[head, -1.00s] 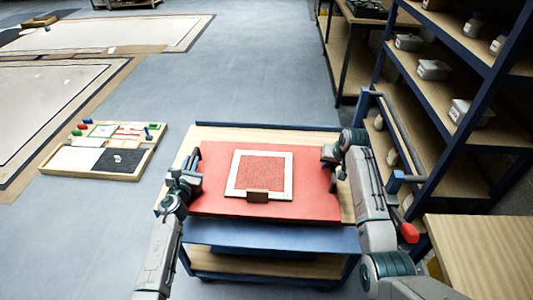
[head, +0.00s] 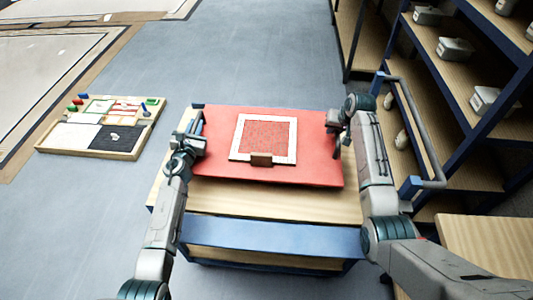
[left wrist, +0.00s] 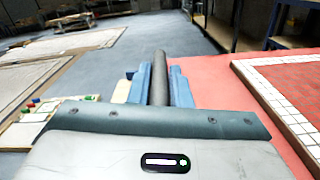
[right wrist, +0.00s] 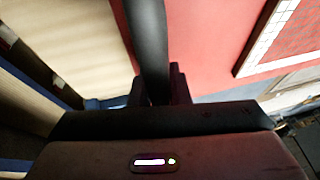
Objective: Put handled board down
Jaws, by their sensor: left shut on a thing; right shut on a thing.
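The handled board is a flat red board (head: 310,168) over the wooden top of a blue-framed cart. A white-bordered panel with a red mosaic (head: 267,136) lies on it, with a small brown block at its near edge (head: 261,160). My left gripper (head: 196,140) is shut on the board's left handle, a dark bar (left wrist: 160,75) between blue fingers in the left wrist view. My right gripper (head: 335,122) is shut on the right handle, a dark bar (right wrist: 148,45) in the right wrist view. The gap beneath the board, if any, is hidden.
The cart's wooden top (head: 270,203) is bare along its near side. A compartmented tray (head: 103,130) lies on the floor at left. Shelving with grey containers (head: 455,50) stands close on the right, with a wooden table (head: 490,240) at lower right.

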